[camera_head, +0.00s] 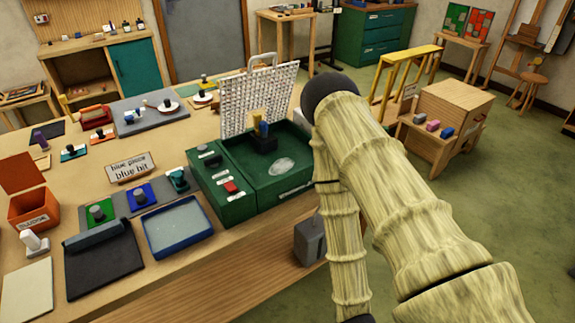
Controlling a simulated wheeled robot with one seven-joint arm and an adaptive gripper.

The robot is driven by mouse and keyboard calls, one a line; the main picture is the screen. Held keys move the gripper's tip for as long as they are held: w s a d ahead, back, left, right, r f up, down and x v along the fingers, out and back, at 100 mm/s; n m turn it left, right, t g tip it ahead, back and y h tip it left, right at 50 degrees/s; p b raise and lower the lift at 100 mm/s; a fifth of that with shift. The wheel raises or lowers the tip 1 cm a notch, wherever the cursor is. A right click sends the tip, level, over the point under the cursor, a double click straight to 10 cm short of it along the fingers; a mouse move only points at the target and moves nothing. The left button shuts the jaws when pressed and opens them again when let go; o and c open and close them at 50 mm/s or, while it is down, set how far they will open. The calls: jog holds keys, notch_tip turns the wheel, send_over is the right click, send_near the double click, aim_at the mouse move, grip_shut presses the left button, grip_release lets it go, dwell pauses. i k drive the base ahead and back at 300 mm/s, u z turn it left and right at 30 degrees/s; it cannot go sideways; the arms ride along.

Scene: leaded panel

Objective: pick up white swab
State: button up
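A small white piece (34,240) that looks like the white swab stands on a pale base at the far left of the workbench. It is upright, just below an open orange box. My arm, in a pale ribbed sleeve, rises at the right and bends back down past the bench's right side. Its lower end runs out at the bottom edge of the head view, so my gripper does not show. Nothing of mine is near the white piece.
A black mat (103,262) with a dark roll and a blue tray (177,231) lie right of the white piece. A green machine (262,165) with a white perforated panel stands at the bench's right. A label card (129,168) reads "blue piece blue bit". A pale sheet (27,289) lies in front.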

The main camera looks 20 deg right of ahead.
aim_at(35, 247)
jog(key=z, duration=1.4)
jog(key=k, duration=0.85)
jog(key=u, duration=2.5)
